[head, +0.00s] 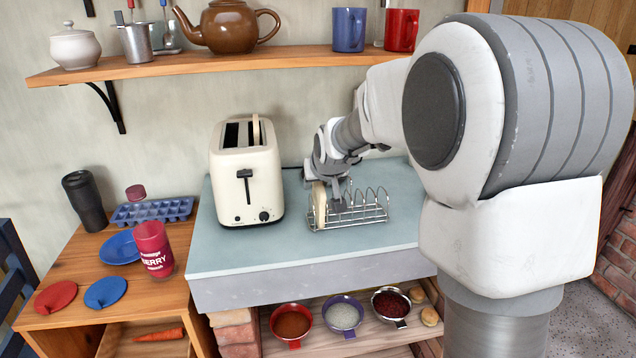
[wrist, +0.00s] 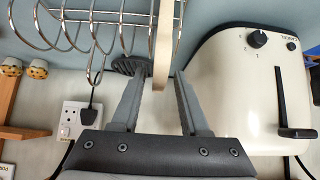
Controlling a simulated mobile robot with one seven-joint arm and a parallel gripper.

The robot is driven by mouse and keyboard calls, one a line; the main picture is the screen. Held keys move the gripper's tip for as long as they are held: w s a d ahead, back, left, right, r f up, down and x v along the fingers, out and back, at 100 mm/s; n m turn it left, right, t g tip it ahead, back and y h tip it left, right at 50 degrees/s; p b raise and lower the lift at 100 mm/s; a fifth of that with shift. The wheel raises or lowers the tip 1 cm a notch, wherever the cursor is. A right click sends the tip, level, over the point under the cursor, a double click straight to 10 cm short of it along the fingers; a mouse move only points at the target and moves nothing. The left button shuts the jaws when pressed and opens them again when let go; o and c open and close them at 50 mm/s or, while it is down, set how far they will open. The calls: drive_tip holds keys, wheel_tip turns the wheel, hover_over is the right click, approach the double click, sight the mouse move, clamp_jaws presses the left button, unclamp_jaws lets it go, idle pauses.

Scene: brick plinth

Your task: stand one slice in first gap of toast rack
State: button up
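The toast rack (head: 362,213) is a wire rack on the blue-grey worktop, and its hoops also show in the wrist view (wrist: 92,40). One pale slice (head: 319,204) stands upright at the rack's left end, nearest the toaster. In the wrist view the slice (wrist: 162,45) is edge-on, with rack wires on both sides of it. My gripper (wrist: 160,85) is open, one finger on each side of the slice's near edge, with small gaps showing. In the head view my gripper (head: 322,182) is above the rack's left end, its fingers partly hidden. Another slice (head: 256,131) stands in the toaster.
The cream toaster (head: 246,180) stands close left of the rack; it also shows at the wrist view's right (wrist: 235,85). A shelf (head: 200,63) with teapot and mugs hangs above. Bowls (head: 343,314) sit on a lower shelf. The worktop's front strip is clear.

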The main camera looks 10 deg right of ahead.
drive_tip(key=shift+s+r, duration=0.15)
drive_tip(key=shift+r, duration=0.3)
drive_tip(key=p+v, duration=0.2)
drive_tip(key=v, duration=0.9)
drive_tip(key=s+f+g, duration=0.1)
drive_tip(key=s+f, duration=0.1)
drive_tip(key=s, duration=1.2)
drive_tip(key=s+f+g, duration=0.2)
drive_tip(key=s, duration=1.1)
drive_tip(key=shift+s, duration=0.35)
drive_tip(key=shift+r, duration=0.15)
